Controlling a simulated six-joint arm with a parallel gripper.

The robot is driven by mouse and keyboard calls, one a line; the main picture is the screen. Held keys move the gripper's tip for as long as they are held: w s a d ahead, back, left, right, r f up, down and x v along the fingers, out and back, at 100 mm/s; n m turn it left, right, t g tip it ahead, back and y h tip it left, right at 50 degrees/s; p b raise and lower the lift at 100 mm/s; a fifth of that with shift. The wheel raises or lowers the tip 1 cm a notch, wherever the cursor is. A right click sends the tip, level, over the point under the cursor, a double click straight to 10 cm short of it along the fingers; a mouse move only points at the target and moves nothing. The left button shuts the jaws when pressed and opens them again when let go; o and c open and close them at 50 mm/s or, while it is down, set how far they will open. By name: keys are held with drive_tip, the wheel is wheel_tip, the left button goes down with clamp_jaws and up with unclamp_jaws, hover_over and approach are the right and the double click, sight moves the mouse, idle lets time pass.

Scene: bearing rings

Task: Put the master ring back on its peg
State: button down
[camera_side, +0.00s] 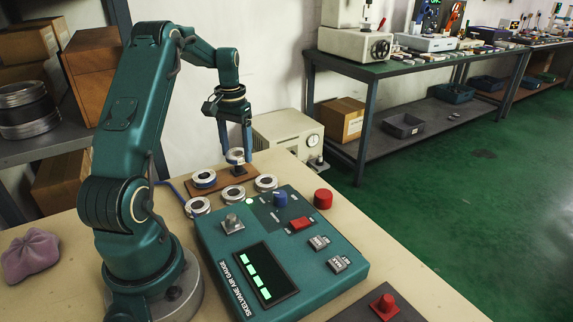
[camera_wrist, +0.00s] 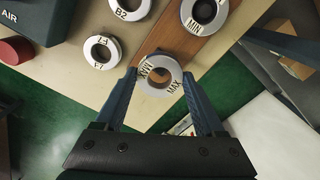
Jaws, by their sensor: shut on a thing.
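My gripper (camera_side: 236,153) is shut on a silver ring (camera_wrist: 149,67) marked MAX, which sits between the two fingertips in the wrist view. In the side view this master ring (camera_side: 236,158) is held level above the right part of a brown wooden board (camera_side: 222,186). A dark upright piece, seemingly a peg (camera_side: 239,170), shows just under it; whether the ring touches it I cannot tell. A second ring, marked MIN (camera_wrist: 195,22), sits on the same board, and shows at the board's left in the side view (camera_side: 204,180).
Several loose rings lie on the bench in front of the board, one marked B2 (camera_wrist: 128,14) and another beside it (camera_wrist: 102,52). The teal air gauge (camera_side: 279,243) stands in front, with a red knob (camera_side: 323,199) to its right. A beige machine (camera_side: 287,138) stands behind.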

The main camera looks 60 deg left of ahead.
drive_tip(key=shift+f, duration=0.25)
drive_tip(key=shift+f, duration=0.6)
drive_tip(key=shift+f, duration=0.75)
idle(0.9)
unclamp_jaws()
drive_tip(key=shift+r, duration=3.75)
